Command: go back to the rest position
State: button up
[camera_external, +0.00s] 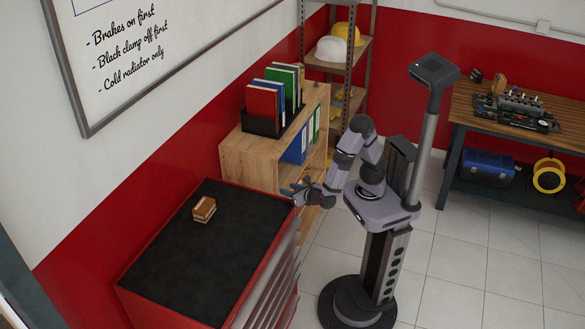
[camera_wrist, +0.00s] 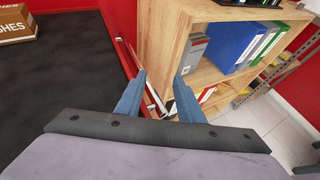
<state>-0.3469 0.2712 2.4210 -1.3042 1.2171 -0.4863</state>
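My gripper (camera_external: 299,191) is beside the wooden shelf and near the far right corner of the red tool cabinet. In the wrist view my gripper (camera_wrist: 160,95) has its two blue fingers spread apart, with nothing between them. My arm is bent in front of my column. A small brown cardboard box (camera_external: 204,209) sits on the black top of the cabinet (camera_external: 215,262), apart from my gripper. Part of the box (camera_wrist: 16,24) shows at the top left of the wrist view.
The wooden shelf (camera_external: 248,157) holds binders (camera_external: 296,148) and a black holder with more folders on top. A workbench (camera_external: 480,115) with an engine part stands at the right. A metal rack (camera_external: 349,85) with helmets stands behind. The tiled floor at the right is clear.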

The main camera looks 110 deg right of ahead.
jog(key=s+a+f+m+g+y+p, duration=0.1)
jog(key=s+a+f+m+g+y, duration=0.25)
jog(key=s+m, duration=0.3)
jog(key=s+a+f+m+g+y, duration=0.2)
jog(key=s+m+y, duration=0.3)
jog(key=m, duration=0.3)
jog(key=w+a+r+m+t+y+p, duration=0.1)
jog(key=w+a+m+t+y+p, duration=0.1)
jog(key=a+m+y, duration=0.35)
notch_tip(320, 180, up, 15)
jog(key=a+m+h+p, duration=0.1)
jog(key=p, duration=1.3)
jog(key=shift+s+a, duration=0.25)
jog(key=shift+a, duration=0.05)
